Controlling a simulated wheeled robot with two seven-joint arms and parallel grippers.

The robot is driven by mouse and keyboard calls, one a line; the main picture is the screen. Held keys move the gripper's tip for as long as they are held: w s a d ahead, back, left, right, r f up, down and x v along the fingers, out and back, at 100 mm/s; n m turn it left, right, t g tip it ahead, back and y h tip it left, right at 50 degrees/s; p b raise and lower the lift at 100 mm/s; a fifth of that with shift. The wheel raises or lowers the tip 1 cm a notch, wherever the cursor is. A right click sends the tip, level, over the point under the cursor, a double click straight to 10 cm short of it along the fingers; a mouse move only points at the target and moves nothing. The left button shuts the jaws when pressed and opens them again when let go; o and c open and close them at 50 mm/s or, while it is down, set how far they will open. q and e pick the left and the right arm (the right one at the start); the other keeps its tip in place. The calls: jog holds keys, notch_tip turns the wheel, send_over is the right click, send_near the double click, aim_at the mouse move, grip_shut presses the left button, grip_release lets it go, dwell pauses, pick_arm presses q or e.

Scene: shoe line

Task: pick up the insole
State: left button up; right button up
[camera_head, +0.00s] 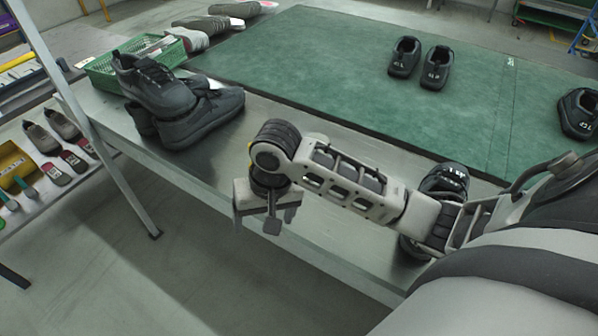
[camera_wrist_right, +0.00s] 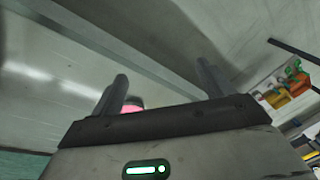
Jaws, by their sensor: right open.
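In the head view, flat sole-shaped pieces, seemingly insoles, lie on the low shelf at the far left. Some are grey (camera_head: 62,123) and some are dark with reddish ends (camera_head: 75,160). Which one is the task's insole I cannot tell. My right gripper (camera_head: 258,224) points down over the table's front edge, open, well to the right of these pieces. In the right wrist view, my right gripper (camera_wrist_right: 162,84) has its two fingers apart. A small pink and white thing (camera_wrist_right: 132,107) shows by the left finger, mostly hidden by the gripper body; I cannot tell what it is. My left gripper is not in view.
Black shoes (camera_head: 190,115) are piled on the grey table (camera_head: 205,165) beside a green basket (camera_head: 105,75). Grey pieces (camera_head: 200,24) lie behind. A green mat (camera_head: 320,75) holds several black shoes (camera_head: 435,68). A table leg (camera_head: 125,190) stands before the shelf. A yellow bin (camera_head: 14,165) sits there.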

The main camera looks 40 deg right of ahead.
jog(key=w+d+r+m+g+h, duration=0.1)
jog(key=w+d+r+m, duration=0.75)
jog(key=d+r, duration=0.2)
notch_tip(320, 180, down, 10)
jog(key=shift+d+f+b, duration=0.1)
jog(key=shift+f+b, duration=0.1)
jog(key=shift+b, duration=0.15)
jog(key=f, duration=0.5)
jog(key=shift+s, duration=0.2)
jog(key=c, duration=1.1)
